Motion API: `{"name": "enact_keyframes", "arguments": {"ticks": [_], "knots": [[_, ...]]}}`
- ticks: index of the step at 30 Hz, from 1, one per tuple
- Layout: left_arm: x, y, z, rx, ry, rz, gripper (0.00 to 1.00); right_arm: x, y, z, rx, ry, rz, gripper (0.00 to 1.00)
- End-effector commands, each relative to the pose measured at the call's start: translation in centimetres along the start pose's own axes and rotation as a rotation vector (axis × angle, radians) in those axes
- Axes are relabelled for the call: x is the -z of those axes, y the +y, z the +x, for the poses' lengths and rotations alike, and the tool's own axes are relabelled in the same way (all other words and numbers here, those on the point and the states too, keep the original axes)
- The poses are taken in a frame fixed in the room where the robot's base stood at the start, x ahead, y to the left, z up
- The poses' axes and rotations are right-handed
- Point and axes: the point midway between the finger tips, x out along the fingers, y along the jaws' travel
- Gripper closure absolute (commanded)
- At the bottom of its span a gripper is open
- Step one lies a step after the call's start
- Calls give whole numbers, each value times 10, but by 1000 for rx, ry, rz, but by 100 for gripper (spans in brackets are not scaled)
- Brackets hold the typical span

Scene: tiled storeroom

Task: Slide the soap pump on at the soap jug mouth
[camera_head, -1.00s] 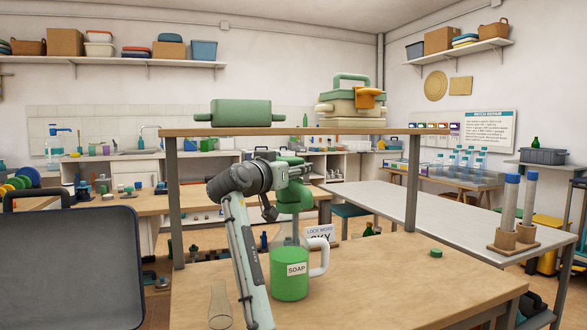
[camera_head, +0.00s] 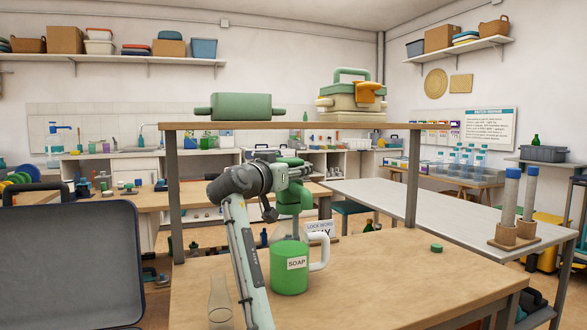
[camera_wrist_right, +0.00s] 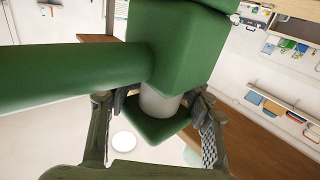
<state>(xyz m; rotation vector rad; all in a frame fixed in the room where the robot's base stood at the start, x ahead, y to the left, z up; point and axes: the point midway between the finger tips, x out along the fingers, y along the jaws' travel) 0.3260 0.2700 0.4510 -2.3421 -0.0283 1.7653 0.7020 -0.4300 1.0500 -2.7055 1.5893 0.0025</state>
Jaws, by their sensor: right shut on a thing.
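The clear soap jug (camera_head: 290,275), labelled SOAP and holding green liquid, stands upright on the wooden table. Its pale handle is on the right. My right gripper (camera_head: 301,173) is above the jug, shut on the green soap pump (camera_head: 294,200). The pump is upright, in line with the jug's neck and right at its top; I cannot tell whether it is seated on the mouth. In the right wrist view, the pump (camera_wrist_right: 185,45) has its spout to the left, and a pale stem shows between the fingers (camera_wrist_right: 158,104). My left gripper is not in view.
A LOCK WORD sign (camera_head: 319,230) is behind the jug. A raised shelf (camera_head: 300,126) on posts spans behind my arm. The table's right part is mostly clear.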

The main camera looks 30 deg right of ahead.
Motion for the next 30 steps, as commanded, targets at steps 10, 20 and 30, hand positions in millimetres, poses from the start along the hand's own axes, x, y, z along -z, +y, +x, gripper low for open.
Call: {"name": "enact_keyframes", "arguments": {"ticks": [10, 20, 30], "knots": [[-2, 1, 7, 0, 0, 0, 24, -9, 0, 0, 0, 1, 1, 94], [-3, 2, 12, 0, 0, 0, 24, -17, 0, 0, 0, 1, 1, 94], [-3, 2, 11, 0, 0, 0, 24, -16, 0, 0, 0, 0, 0, 25]]}}
